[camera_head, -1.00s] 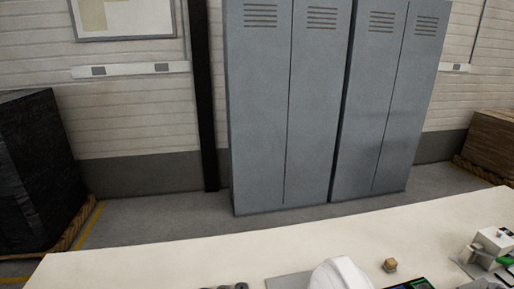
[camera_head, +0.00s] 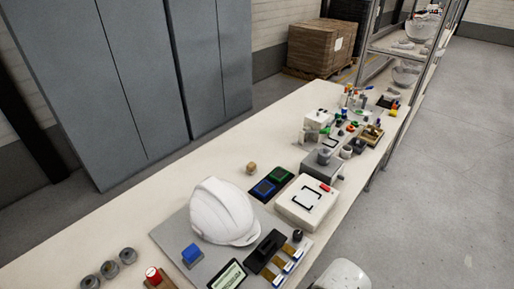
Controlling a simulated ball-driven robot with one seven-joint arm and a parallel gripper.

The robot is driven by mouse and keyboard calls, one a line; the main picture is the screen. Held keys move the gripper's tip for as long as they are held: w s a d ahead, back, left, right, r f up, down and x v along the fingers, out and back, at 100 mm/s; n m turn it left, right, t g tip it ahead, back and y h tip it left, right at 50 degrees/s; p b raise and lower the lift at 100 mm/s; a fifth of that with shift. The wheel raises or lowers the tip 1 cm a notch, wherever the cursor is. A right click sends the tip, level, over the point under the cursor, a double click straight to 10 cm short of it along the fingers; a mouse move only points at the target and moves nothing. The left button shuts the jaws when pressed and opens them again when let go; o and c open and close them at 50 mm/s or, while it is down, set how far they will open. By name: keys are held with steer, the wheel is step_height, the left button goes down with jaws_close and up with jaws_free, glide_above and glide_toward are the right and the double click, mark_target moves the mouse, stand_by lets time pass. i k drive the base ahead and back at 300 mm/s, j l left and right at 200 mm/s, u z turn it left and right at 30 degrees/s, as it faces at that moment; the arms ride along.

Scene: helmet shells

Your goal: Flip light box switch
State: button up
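A flat white box (camera_head: 308,203) with black corner marks on its top, which looks like the light box, lies on the long bench right of the white helmet shell. A small red part (camera_head: 325,187), likely its switch, sits near the box's far edge; its position is too small to read. My gripper is not in view. A white rounded shape shows at the bottom edge, and I cannot tell what it is.
A white helmet shell (camera_head: 222,212) stands on a grey plate. Blue and green trays (camera_head: 272,180) lie between helmet and box. A grey device (camera_head: 322,165) and several small parts stand behind the box. Lockers (camera_head: 85,80) line the wall; the floor at right (camera_head: 450,180) is clear.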

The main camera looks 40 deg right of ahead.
mark_target(323, 186)
steer(key=z, duration=1.2)
steer(key=i, duration=0.1)
